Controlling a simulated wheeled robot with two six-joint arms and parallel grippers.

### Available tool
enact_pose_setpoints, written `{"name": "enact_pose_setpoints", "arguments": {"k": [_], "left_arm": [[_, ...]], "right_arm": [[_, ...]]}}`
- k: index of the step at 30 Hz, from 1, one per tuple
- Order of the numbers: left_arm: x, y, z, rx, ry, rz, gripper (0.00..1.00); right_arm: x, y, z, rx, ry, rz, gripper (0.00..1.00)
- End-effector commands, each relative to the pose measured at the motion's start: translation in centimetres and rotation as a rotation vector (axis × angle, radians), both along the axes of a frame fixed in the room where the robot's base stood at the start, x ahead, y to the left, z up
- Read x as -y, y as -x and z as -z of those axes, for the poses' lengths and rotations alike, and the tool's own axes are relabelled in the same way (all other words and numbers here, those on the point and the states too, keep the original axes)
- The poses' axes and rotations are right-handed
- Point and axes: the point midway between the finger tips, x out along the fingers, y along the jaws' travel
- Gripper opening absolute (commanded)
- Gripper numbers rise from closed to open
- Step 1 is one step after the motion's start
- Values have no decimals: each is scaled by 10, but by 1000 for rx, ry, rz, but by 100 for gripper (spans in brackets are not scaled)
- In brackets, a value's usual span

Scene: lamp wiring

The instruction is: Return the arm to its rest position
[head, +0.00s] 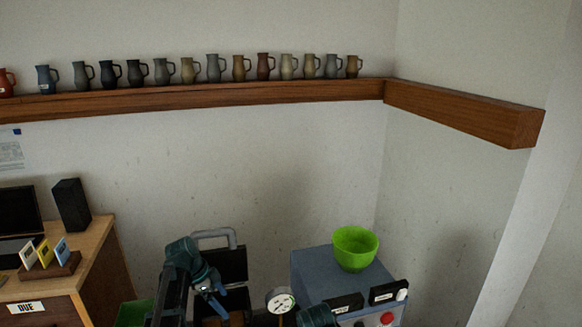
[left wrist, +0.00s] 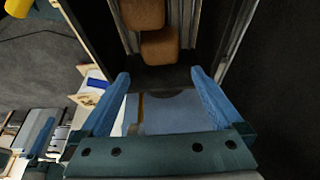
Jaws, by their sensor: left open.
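My left gripper (head: 214,289) is low in the middle of the head view, in front of an open black case (head: 232,265) with a grey handle. In the left wrist view, its two blue fingers (left wrist: 160,74) are spread apart with nothing gripped between them. Brown blocks (left wrist: 159,46) lie in a dark recess beyond the fingertips, apart from them. A blue-grey flat surface shows behind the fingers. A teal part of my body shows at the bottom edge of the head view; my right gripper is not seen.
A blue-grey cabinet (head: 318,272) with a green bowl (head: 355,249) on top stands to the right, beside a round gauge (head: 280,300). A wooden desk (head: 93,250) with a black speaker (head: 71,204) is at left. A shelf (head: 200,96) with several mugs runs along the wall.

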Motion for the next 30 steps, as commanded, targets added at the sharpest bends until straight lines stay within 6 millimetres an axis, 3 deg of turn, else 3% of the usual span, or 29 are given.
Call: {"name": "enact_pose_setpoints", "arguments": {"k": [1, 18, 30], "left_arm": [[3, -1, 12, 0, 0, 1, 100], [32, -9, 83, 1, 0, 2, 100], [35, -10, 89, 0, 0, 0, 100]], "right_arm": [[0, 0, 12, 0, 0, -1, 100], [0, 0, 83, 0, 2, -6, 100], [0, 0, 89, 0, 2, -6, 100]]}}
